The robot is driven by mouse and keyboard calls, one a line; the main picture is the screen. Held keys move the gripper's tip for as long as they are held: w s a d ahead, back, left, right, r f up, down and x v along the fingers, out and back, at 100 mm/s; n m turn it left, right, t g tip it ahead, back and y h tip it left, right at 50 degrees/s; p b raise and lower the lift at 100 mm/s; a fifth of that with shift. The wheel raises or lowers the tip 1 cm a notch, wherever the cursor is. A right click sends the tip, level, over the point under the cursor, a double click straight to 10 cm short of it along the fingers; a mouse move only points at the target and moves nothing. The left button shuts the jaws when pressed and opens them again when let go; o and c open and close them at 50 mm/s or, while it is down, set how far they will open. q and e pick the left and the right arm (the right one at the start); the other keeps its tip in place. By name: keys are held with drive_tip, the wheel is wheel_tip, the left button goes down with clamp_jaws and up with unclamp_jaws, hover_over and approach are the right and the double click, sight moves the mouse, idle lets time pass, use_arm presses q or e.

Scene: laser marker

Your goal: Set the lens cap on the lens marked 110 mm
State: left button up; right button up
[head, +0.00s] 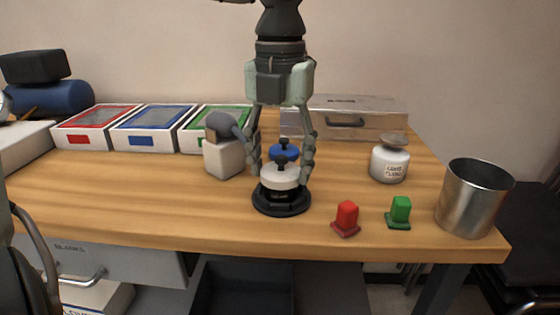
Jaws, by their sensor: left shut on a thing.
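The marking on the lens is too small to read.
Trays with red (85,137), blue (143,139) and green (190,139) labels line the back left. A grey-white device (223,158) stands left of the gripper. A white jar (390,164), red block (346,216), green block (400,211) and metal cup (470,200) are on the right.

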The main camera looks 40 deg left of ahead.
sight(280, 158)
use_arm(q)
drive_tip(key=shift+f+b, duration=0.4)
drive_tip(key=shift+f, duration=0.1)
drive_tip(key=o, duration=0.5)
drive_tip(key=shift+o, duration=0.2)
drive_tip(key=shift+r, duration=0.1)
drive_tip(key=shift+r+p, duration=2.35)
drive_tip(key=shift+r, duration=3.1)
